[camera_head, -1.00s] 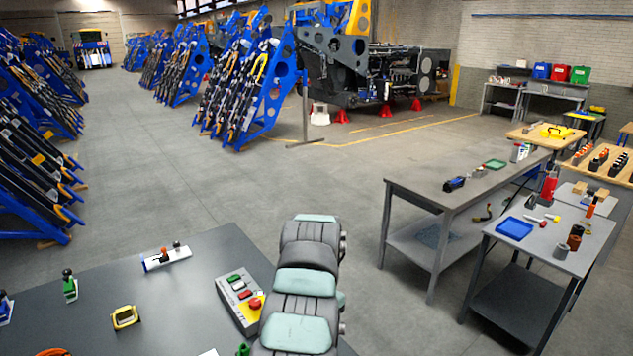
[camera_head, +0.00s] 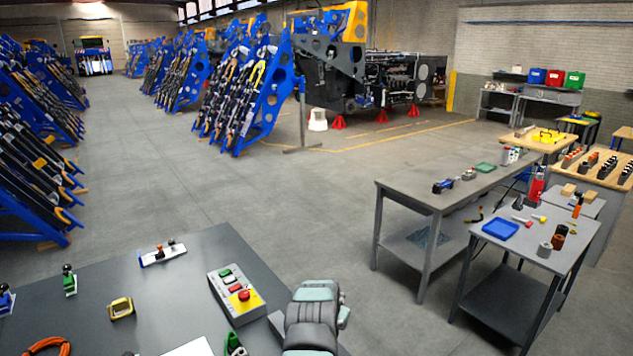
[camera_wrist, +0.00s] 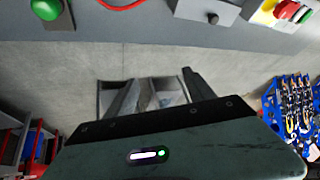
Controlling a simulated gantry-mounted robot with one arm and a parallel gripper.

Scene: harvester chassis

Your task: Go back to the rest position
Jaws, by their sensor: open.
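In the head view my grey and pale-green arm (camera_head: 312,318) shows at the bottom centre, over the right edge of the dark near table (camera_head: 190,290). My gripper is out of the head view. In the wrist view my gripper (camera_wrist: 160,92) shows two dark fingers standing apart, with nothing seen between them. Grey floor lies behind the fingers.
A control box (camera_head: 237,295) with a red button lies left of my arm. A yellow frame (camera_head: 121,308), an orange cable (camera_head: 50,346) and a white-based lever unit (camera_head: 162,254) are also on the near table. A grey workbench (camera_head: 415,195) stands to the right, with open floor between.

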